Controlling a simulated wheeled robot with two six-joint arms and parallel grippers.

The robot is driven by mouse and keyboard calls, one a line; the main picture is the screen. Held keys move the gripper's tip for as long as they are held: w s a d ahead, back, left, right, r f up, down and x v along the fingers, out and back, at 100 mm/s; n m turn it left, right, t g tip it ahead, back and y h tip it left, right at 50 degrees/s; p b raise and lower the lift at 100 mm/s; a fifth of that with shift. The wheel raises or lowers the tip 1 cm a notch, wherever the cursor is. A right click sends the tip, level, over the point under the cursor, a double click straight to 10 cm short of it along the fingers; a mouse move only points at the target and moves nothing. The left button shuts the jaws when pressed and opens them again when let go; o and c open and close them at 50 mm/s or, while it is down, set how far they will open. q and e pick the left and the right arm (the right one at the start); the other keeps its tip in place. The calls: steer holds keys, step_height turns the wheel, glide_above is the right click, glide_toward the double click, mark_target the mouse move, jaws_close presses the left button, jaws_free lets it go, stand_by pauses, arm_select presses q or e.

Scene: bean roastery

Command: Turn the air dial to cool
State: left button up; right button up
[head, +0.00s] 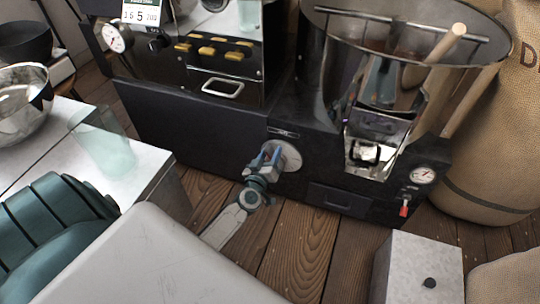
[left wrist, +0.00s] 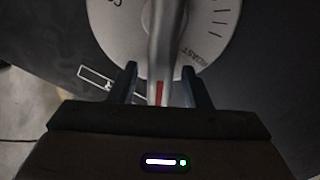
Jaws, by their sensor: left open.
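The air dial (head: 289,156) is a round silver disc on the front of the black roaster. In the left wrist view the dial face (left wrist: 112,30) carries tick marks, "ROAST" at the right and letters starting "CO" at the upper left. Its raised bar handle (left wrist: 166,40) has a red mark at the near end, closer to "ROAST" than to "CO". My left gripper (head: 270,153) is at the dial, with its open fingers (left wrist: 160,82) on either side of the bar. Gaps show beside the bar; contact cannot be told. My right gripper is not in view.
A hopper (head: 345,60) with a wooden handle stands above the chute (head: 375,150). A gauge (head: 423,175) and red-tipped lever (head: 404,208) are right of the dial. A table (head: 150,166) with a clear container (head: 105,150) and metal bowl (head: 22,105) stands left. A grey box (head: 425,262) stands front right.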

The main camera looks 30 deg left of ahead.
arm_select(q)
steer(key=shift+c, duration=0.4)
jaws_close()
steer(key=shift+r, duration=0.1)
